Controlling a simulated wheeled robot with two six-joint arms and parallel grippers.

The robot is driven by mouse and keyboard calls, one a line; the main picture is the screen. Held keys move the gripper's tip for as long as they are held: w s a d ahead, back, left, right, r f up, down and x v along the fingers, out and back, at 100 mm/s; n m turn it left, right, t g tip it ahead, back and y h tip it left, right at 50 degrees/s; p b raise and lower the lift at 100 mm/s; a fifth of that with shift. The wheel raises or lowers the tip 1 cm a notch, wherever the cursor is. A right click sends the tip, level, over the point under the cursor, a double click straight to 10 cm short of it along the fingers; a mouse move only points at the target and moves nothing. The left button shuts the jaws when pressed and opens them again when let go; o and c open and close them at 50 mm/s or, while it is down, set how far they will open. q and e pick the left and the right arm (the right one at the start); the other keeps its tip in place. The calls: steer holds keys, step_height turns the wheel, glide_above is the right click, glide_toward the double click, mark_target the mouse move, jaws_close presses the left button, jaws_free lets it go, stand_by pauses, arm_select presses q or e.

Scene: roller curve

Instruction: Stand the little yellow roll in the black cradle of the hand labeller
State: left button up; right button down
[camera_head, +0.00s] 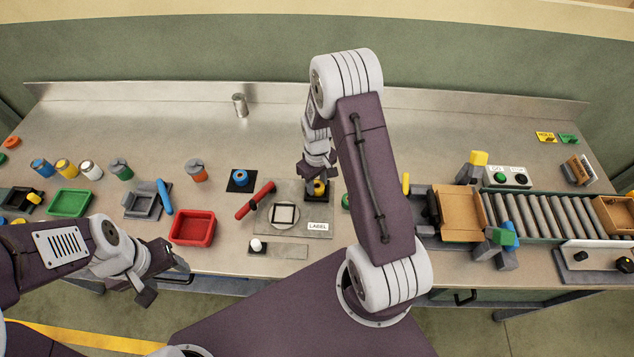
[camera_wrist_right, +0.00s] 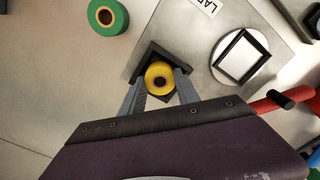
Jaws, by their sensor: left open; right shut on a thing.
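The little yellow roll (camera_wrist_right: 160,77) is between the fingers of my right gripper (camera_wrist_right: 158,88), seen from above with its round hole facing up. In the head view the yellow roll (camera_head: 319,187) shows just under the right gripper. The black square cradle (camera_wrist_right: 152,52) is directly around and beneath the roll, at the edge of the grey labeller plate (camera_wrist_right: 208,45). In the head view the cradle (camera_head: 317,197) is partly hidden by the gripper. I cannot tell whether the roll touches its floor. My left gripper (camera_head: 163,276) is open and empty near the front edge.
A green roll (camera_wrist_right: 108,16) stands close by. A red tray (camera_head: 192,228) is left, a roller conveyor (camera_head: 540,215) right. The back of the bench is mostly clear.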

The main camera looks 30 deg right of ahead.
steer(key=shift+f, duration=0.1)
steer(key=shift+c, duration=2.1)
jaws_free()
step_height(320, 180, up, 9)
steer(key=p, duration=0.7)
steer(key=shift+p, duration=0.3)
